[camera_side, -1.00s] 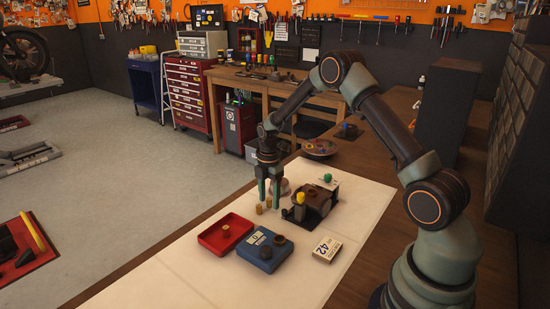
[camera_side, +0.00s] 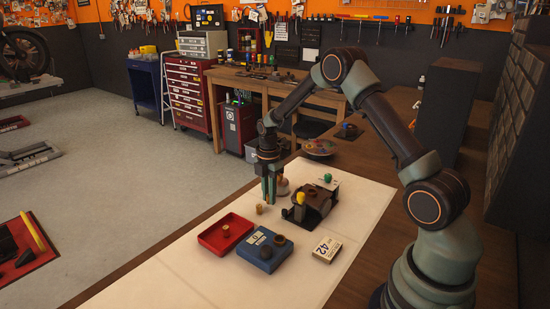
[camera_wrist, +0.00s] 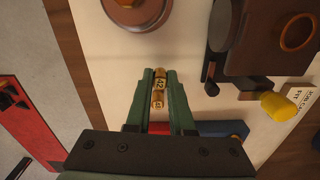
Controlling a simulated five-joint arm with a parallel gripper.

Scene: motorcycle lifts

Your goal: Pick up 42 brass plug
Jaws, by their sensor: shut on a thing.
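A brass plug marked 42 (camera_wrist: 160,82) is between the green fingers of my gripper (camera_wrist: 160,75) in the wrist view. The fingers are closed on its sides. More brass with markings shows just below the 42; I cannot tell whether it is a separate plug. In the side view my gripper (camera_side: 269,196) points down at the white mat, and its fingers hide the held plug. Another brass plug (camera_side: 259,209) stands on the mat just left of the fingers. A card marked 42 (camera_side: 327,249) lies nearer the front.
A red tray (camera_side: 209,242) holds a small brass piece. A blue block (camera_side: 250,256) with dark round parts stands beside it. A dark brown housing (camera_side: 322,204) with a yellow knob (camera_side: 300,198) is close right of my gripper. The front of the mat (camera_side: 190,283) is clear.

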